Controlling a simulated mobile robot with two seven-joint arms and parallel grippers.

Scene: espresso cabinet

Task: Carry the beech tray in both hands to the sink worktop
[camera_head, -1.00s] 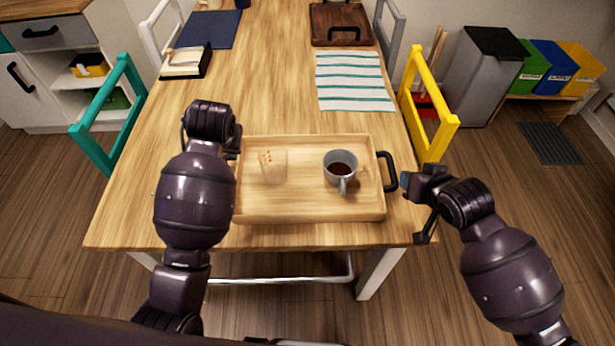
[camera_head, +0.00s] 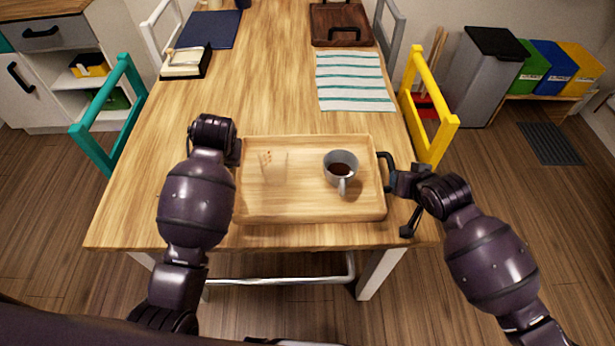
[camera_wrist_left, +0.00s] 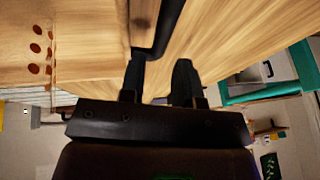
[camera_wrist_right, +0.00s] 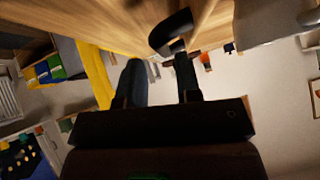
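The beech tray (camera_head: 300,215) lies flat on the wooden table near its front edge. A grey mug of dark liquid (camera_head: 342,160) stands on its right half and a clear dotted glass (camera_head: 273,166) on its left half. My left gripper (camera_wrist_left: 160,72) is open at the tray's left black handle (camera_wrist_left: 168,25), which shows just beyond its fingertips; in the head view my arm mostly hides this. My right gripper (camera_wrist_right: 160,66) is open, its fingertips close to the right black handle (camera_wrist_right: 170,35). The right handle also shows in the head view (camera_head: 386,170). Contact is unclear.
A yellow chair (camera_head: 430,110) stands at right, a teal chair (camera_head: 105,120) at left.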

